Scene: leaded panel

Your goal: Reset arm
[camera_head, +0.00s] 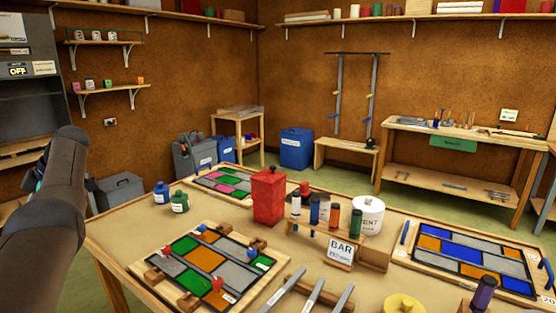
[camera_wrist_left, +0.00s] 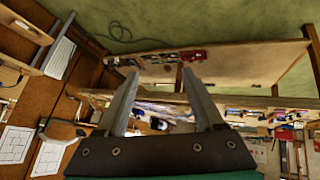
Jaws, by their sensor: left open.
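My left arm (camera_head: 50,210) rises at the left edge of the head view, clear of the table. Its gripper is hidden behind the arm there. In the left wrist view my left gripper (camera_wrist_left: 158,75) is open, with two grey fingers apart and nothing between them. That view is turned, showing green floor and wooden shelving beyond the fingers. My right arm and gripper are not in view.
The worktable (camera_head: 125,222) holds a leaded panel (camera_head: 205,258), a second panel (camera_head: 475,255), a red box (camera_head: 268,195), a tube rack (camera_head: 325,230), a white tub (camera_head: 367,215) and blue and green bottles (camera_head: 179,202). A grey bin (camera_head: 120,190) stands left.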

